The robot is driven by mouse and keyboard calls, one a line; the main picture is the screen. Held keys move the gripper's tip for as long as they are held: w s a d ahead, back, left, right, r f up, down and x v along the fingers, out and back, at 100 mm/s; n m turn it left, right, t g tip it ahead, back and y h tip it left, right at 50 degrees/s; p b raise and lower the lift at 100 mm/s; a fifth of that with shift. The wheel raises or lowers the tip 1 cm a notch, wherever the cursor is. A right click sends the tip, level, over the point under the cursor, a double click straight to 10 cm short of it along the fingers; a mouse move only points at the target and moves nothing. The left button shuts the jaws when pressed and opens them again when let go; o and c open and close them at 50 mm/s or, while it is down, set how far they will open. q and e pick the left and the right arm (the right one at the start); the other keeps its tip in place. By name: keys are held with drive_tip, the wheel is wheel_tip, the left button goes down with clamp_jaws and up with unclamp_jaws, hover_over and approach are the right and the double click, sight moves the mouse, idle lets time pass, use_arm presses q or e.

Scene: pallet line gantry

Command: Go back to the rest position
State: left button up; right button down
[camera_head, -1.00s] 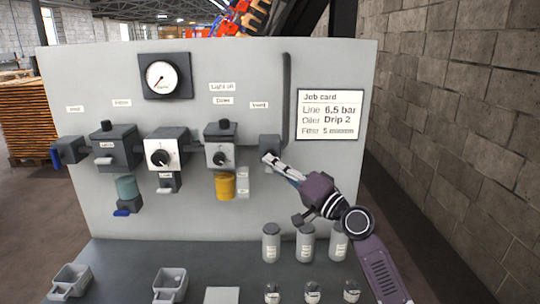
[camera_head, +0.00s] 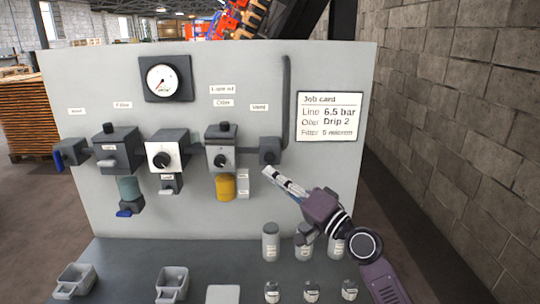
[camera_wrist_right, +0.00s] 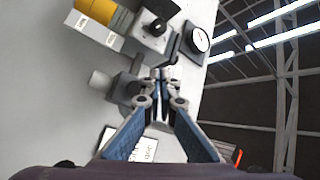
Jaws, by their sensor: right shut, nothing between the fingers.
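My right gripper (camera_head: 268,174) is shut and empty in the head view, in front of the grey panel (camera_head: 110,215) and just below the vent block (camera_head: 270,150). A small gap shows between the fingertips and the block. My left gripper is not in view. The task names no other object.
The panel carries a gauge (camera_head: 166,77), a yellow bowl (camera_head: 225,187) and a job card (camera_head: 330,116). Several bottles (camera_head: 271,242) stand on the bench (camera_head: 205,255) below my right arm, with grey trays (camera_head: 172,284) at left. A block wall (camera_head: 460,120) stands at right.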

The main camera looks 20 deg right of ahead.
drive_tip(key=shift+s, duration=0.1)
drive_tip(key=s+a+f+n+g+h, duration=0.1)
drive_tip(key=s+a+f+n+g, duration=0.15)
drive_tip(key=s+f, duration=0.45)
drive_tip(key=s+a+f+n+g+h, duration=0.1)
drive_tip(key=s+a+f+n+g, duration=0.2)
drive_tip(key=f, duration=0.8)
drive_tip(key=s+a+f+n+g+h, duration=0.1)
drive_tip(key=s+a+f+g, duration=0.15)
drive_tip(key=s+f, duration=0.5)
drive_tip(key=s+d+f+n+g+h, duration=0.1)
drive_tip(key=s+d+f+g+h, duration=0.4)
drive_tip(key=s, duration=0.6)
drive_tip(key=s+d+f+n+g+h, duration=0.15)
drive_tip(key=s+d+f, duration=0.25)
drive_tip(key=s+f, duration=0.5)
wheel_tip(320, 180, down, 23)
drive_tip(key=s+g, duration=0.1)
drive_tip(key=s, duration=0.2)
drive_tip(key=s+d+f+g, duration=0.1)
drive_tip(key=s+d+f, duration=0.1)
drive_tip(key=s+f, duration=1.5)
drive_tip(key=shift+s+d+f+m+g, duration=0.2)
drive_tip(key=shift+s+f+m+g, duration=0.1)
drive_tip(key=shift+f+g, duration=0.1)
